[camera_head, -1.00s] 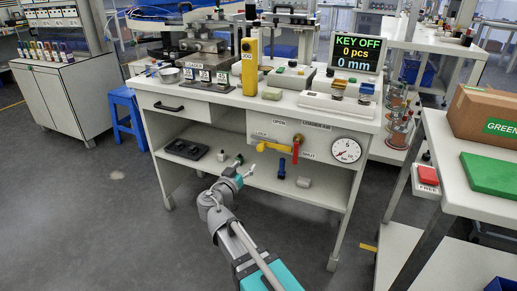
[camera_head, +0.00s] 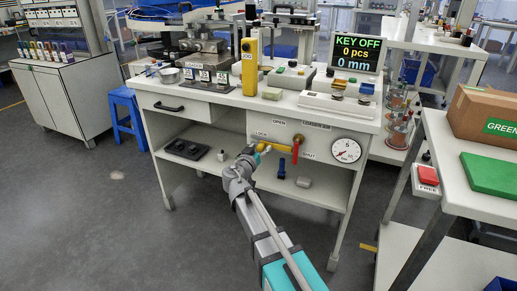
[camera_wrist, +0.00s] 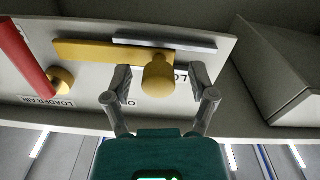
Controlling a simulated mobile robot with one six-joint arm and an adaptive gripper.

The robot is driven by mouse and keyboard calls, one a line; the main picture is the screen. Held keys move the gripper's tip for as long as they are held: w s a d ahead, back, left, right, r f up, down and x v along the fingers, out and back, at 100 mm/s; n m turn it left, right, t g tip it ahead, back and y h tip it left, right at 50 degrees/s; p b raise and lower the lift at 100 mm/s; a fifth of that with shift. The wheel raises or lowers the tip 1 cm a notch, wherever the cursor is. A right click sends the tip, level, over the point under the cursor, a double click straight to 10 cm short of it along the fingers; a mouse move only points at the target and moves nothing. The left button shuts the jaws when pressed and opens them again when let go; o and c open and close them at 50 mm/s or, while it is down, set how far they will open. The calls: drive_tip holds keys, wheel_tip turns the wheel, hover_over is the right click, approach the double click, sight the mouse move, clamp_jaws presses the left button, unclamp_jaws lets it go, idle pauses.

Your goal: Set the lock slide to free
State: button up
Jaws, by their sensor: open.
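The lock slide is a yellow bar (camera_wrist: 100,52) with a round yellow knob (camera_wrist: 158,77), beside a partly hidden LOCK label. In the head view its bar (camera_head: 276,148) lies on the front panel under the desk top, with the knob end hidden by my gripper. My gripper (camera_wrist: 160,82) is open, one finger on each side of the knob. Gaps show between knob and fingers, and I see no contact. In the head view my gripper (camera_head: 256,149) is at the slide's left end. A red valve handle (camera_head: 297,150) stands at the slide's right end.
A pressure gauge (camera_head: 345,150) sits right of the valve. The screen (camera_head: 358,50) reads KEY OFF, 0 pcs, 0 mm. The lower shelf (camera_head: 235,175) below the panel holds small parts. A pale rail (camera_wrist: 165,43) runs along the slide.

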sight(255, 140)
drive_tip(key=shift+w, duration=0.1)
clamp_jaws()
drive_tip(key=shift+w+a, duration=0.25)
drive_tip(key=shift+a, duration=0.35)
drive_tip(key=shift+w+a, duration=0.2)
drive_tip(key=shift+a, duration=0.45)
drive_tip(key=shift+w+a, duration=0.25)
drive_tip(key=shift+a, duration=0.35)
drive_tip(key=shift+c, duration=0.4)
unclamp_jaws()
drive_tip(key=shift+o, duration=0.4)
drive_tip(key=v, duration=1.2)
